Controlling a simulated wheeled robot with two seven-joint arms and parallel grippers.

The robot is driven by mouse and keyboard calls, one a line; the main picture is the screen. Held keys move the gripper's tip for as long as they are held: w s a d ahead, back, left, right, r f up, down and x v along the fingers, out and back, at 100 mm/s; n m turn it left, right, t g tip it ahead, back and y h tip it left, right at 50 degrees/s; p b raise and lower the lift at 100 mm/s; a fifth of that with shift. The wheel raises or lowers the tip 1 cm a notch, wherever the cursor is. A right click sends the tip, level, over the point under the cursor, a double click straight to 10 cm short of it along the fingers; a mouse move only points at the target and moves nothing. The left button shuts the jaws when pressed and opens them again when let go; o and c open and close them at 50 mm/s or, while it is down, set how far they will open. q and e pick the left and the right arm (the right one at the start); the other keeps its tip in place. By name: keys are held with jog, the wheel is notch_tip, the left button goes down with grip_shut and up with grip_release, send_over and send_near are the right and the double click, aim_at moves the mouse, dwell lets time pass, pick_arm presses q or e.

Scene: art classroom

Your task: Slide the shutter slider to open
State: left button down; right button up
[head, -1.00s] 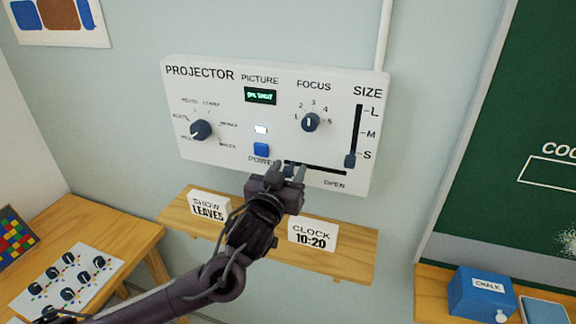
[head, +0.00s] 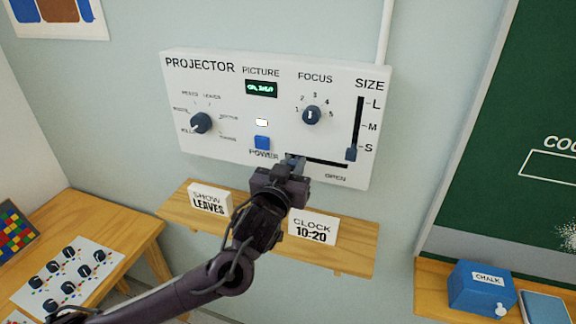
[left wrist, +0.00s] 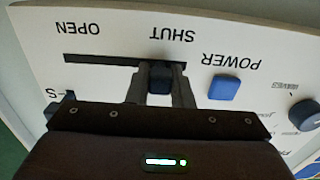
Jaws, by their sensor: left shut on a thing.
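The projector panel (head: 220,150) is a white box on the wall. Its shutter slot (head: 325,163) runs sideways along the lower edge, with OPEN printed below its right end. My left gripper (head: 295,163) is at the slot's left part, shut on the dark shutter slider. In the left wrist view, upside down, the slider (left wrist: 160,77) sits between the two fingers of the left gripper (left wrist: 160,85), below the word SHUT. The slot (left wrist: 100,58) stretches from there towards the word OPEN. My right gripper is not in view.
The blue power button (head: 262,142) is just left of the gripper. The size slider (head: 351,153) stands by S at the right. Below is a wooden shelf (head: 345,258) with a SHOW LEAVES card (head: 208,200) and a CLOCK 10:20 card (head: 313,228).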

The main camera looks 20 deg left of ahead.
aim_at(340, 165)
pick_arm(q)
jog(key=d, duration=0.9)
jog(key=shift+s+d+b, duration=0.2)
jog(key=shift+d+b, duration=0.05)
jog(key=shift+b, duration=0.05)
jog(key=c, duration=1.7)
grip_release()
jog(key=shift+c, duration=0.2)
jog(key=o, duration=0.5)
jog(key=shift+d, duration=0.15)
jog(key=shift+c, duration=0.2)
